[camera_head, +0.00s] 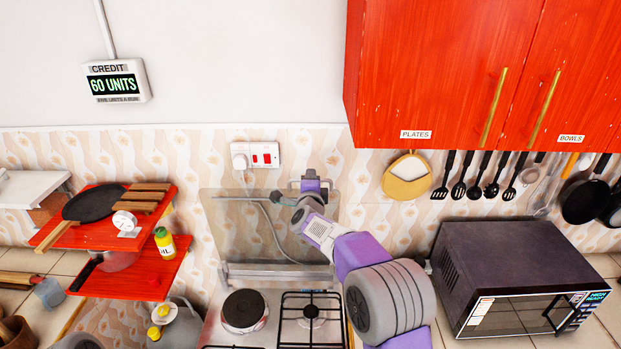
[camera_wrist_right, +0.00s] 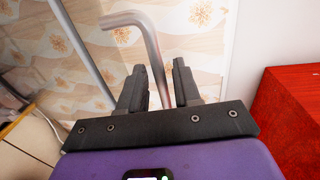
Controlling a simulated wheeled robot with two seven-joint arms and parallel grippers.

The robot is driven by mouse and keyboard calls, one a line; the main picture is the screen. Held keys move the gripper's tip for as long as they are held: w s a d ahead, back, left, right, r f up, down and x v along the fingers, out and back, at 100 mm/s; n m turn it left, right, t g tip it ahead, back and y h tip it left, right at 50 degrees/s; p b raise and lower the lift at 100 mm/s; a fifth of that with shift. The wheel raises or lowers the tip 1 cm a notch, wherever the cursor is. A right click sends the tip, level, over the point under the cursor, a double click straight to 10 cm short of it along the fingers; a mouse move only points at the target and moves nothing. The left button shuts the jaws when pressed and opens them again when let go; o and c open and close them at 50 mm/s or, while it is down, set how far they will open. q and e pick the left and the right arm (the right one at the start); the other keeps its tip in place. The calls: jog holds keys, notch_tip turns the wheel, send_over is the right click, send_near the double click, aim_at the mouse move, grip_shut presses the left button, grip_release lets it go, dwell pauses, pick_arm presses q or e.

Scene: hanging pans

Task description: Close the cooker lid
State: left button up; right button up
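The cooker lid (camera_head: 238,232) is a clear glass panel standing upright at the back of the cooker (camera_head: 268,318), against the tiled wall. My right arm reaches in from the right, with its right gripper (camera_head: 312,185) at the lid's upper right edge. In the right wrist view the right gripper (camera_wrist_right: 162,82) has its two dark fingers apart. A bent metal pipe (camera_wrist_right: 140,28) appears in the gap between them; I cannot tell whether they touch it. A grey strip, possibly the lid's edge (camera_wrist_right: 82,48), runs left of the fingers. My left gripper is not seen.
The hob has a round hotplate (camera_head: 244,311) and a gas burner with a grate (camera_head: 312,312). A black microwave (camera_head: 520,270) stands right of it. A red shelf (camera_head: 130,280) with a pan and bottle is on the left. Red cupboards (camera_head: 440,70) hang above right.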

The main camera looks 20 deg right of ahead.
jog(key=shift+w+d, duration=0.1)
jog(key=shift+w, duration=0.1)
jog(key=shift+c, duration=0.5)
grip_shut()
jog(key=shift+f, duration=0.1)
